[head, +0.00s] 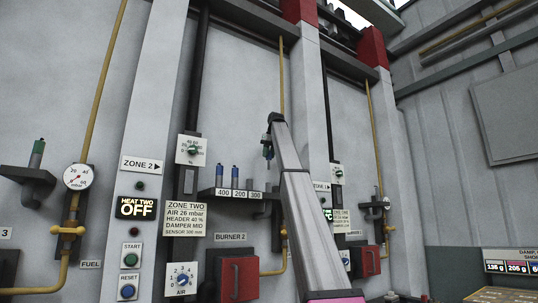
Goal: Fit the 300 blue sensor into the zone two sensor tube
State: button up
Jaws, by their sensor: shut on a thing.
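My gripper (267,139) is at the top end of my raised arm, in front of the wall right of the rack. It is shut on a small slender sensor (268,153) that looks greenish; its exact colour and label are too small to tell. The rack (207,194) carries labels 400, 200 and 300. Blue sensors stand upright at 400 (220,175) and 200 (234,176); I see none at 300 (255,195). A dark grey bracket (261,208), perhaps the zone two sensor tube, lies below the gripper beside the rack, partly hidden by my arm.
The zone two card (185,219) reads sensor 300 mm. A red burner box (238,279) and a yellow pipe (282,85) are near my arm. At left, a bracket (30,178) holds a green-topped sensor (37,154) beside a gauge (77,177).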

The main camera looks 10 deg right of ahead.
aim_at(270, 159)
jog(key=shift+f, duration=2.7)
jog(key=shift+f, duration=3)
jog(key=o, duration=1.5)
jog(key=shift+r, duration=3)
